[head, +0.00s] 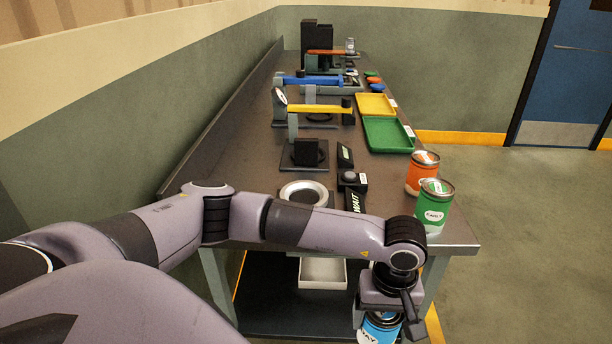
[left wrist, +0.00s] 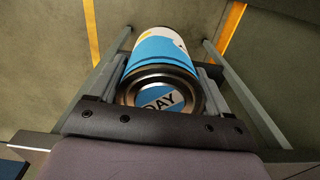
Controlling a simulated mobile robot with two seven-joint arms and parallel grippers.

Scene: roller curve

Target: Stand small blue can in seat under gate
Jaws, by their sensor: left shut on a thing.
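The small blue can (head: 378,330) hangs below my left gripper (head: 384,314), in front of the table's near right corner. In the left wrist view the blue can (left wrist: 162,72) lies between the two fingers of the gripper (left wrist: 168,62), which is shut on it; its lidded end faces the camera. A gate with a yellow bar (head: 318,109) stands midway along the table, with a dark round seat (head: 322,118) under it, partly hidden. Behind it are a gate with a blue bar (head: 310,80) and one with an orange bar (head: 326,52). My right gripper is not in view.
A green can (head: 433,210) and an orange can (head: 421,174) stand at the table's near right edge. A pale ring (head: 303,190), a black block (head: 305,153), a green tray (head: 388,136) and a yellow tray (head: 375,104) occupy the table. The floor to the right is clear.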

